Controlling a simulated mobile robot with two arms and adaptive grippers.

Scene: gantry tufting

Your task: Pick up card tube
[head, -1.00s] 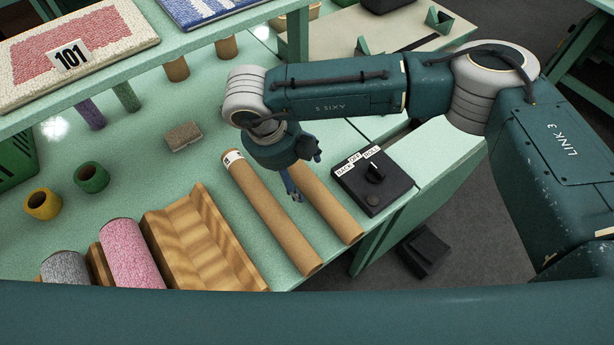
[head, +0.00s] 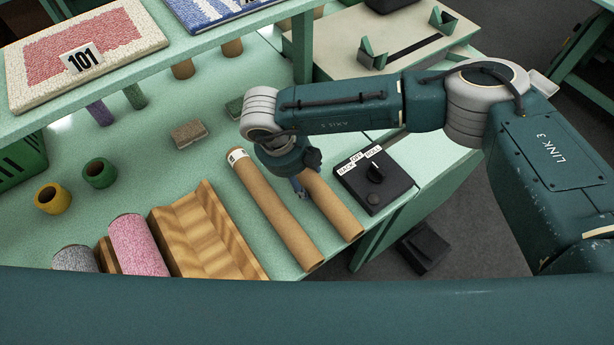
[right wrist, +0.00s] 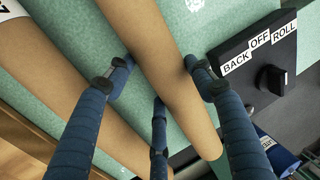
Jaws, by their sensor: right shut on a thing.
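Two brown card tubes lie side by side on the green table. My right gripper (head: 300,188) is at the right-hand card tube (head: 335,212). In the right wrist view, the fingers of the gripper (right wrist: 160,82) sit on both sides of this tube (right wrist: 172,75), shut on it. The tube still lies along the tabletop. The left-hand card tube (head: 275,210), with a white label at its far end, lies apart from the fingers; it also shows in the right wrist view (right wrist: 60,85). The arm hides the held tube's far end in the head view. My left gripper is not in view.
A black switch box (head: 385,190) stands close right of the held tube. A wooden cradle (head: 205,235) is to the left, with pink (head: 140,245) and grey (head: 75,258) rolls beyond. A shelf (head: 150,75) overhangs the back. The table's front edge is near.

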